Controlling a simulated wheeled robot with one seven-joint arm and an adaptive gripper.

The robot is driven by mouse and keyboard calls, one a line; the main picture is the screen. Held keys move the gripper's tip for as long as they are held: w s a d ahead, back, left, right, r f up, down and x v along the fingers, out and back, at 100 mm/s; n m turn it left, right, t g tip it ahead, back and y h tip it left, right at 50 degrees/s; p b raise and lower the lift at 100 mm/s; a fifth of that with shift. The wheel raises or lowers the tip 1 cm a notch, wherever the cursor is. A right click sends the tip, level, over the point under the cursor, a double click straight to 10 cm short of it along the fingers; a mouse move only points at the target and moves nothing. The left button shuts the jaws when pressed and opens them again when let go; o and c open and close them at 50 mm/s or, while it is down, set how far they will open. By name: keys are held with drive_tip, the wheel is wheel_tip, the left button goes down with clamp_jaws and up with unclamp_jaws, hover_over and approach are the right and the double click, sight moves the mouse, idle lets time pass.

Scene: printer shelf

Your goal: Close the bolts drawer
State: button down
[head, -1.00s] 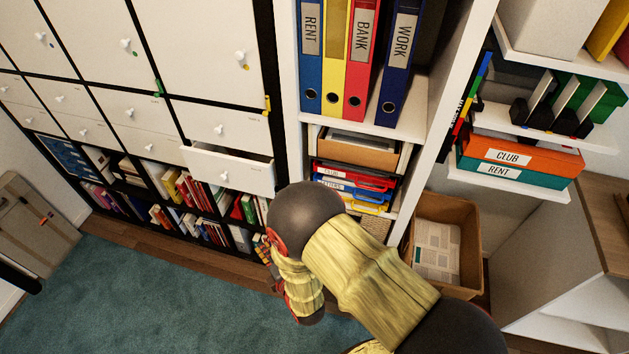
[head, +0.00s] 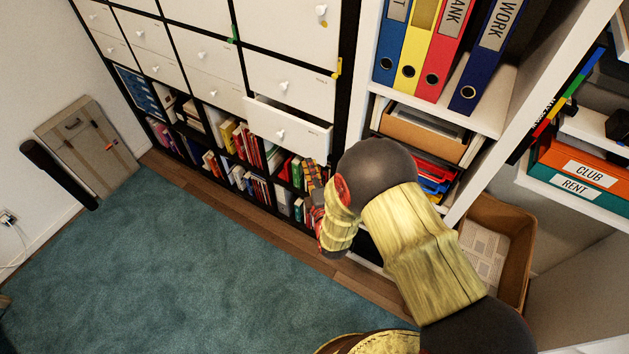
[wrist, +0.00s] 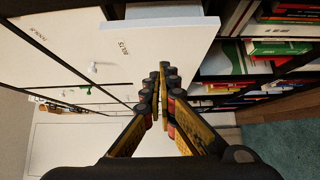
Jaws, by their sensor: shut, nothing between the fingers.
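One white drawer (head: 305,139) with a round white knob (head: 281,134) sticks out of the black-framed cabinet; its top gap shows it is partly open. In the wrist view a white front (wrist: 175,50) with a small label that looks like BOLTS shows just ahead of my gripper. My gripper (head: 313,172) is just below the drawer's right end in the head view, partly hidden by my own wrist. In the wrist view the fingers (wrist: 164,75) are together and empty, overlapping the front; I cannot tell whether they touch it.
Shut white drawers (head: 290,85) sit above, and low shelves of books (head: 245,145) below. A binder shelf (head: 485,110) stands to the right, with a cardboard box (head: 520,245) on the floor. The teal carpet (head: 170,265) is mostly clear.

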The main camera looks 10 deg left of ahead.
sight(326, 150)
drive_tip(key=shift+w+d+b, duration=0.15)
drive_tip(key=shift+w+d, duration=0.1)
drive_tip(key=shift+w, duration=0.35)
drive_tip(key=shift+w+d+b, duration=0.15)
drive_tip(key=shift+w+d, duration=0.15)
drive_tip(key=shift+w, duration=0.3)
drive_tip(key=shift+w+d+b, duration=0.15)
drive_tip(key=shift+w+d, duration=0.1)
drive_tip(key=shift+w, duration=0.35)
drive_tip(key=w, duration=0.1)
drive_tip(key=w+d+b, duration=0.1)
drive_tip(key=w, duration=0.1)
drive_tip(key=w+d+b, duration=0.1)
drive_tip(key=shift+w, duration=0.5)
drive_tip(key=shift+r, duration=0.1)
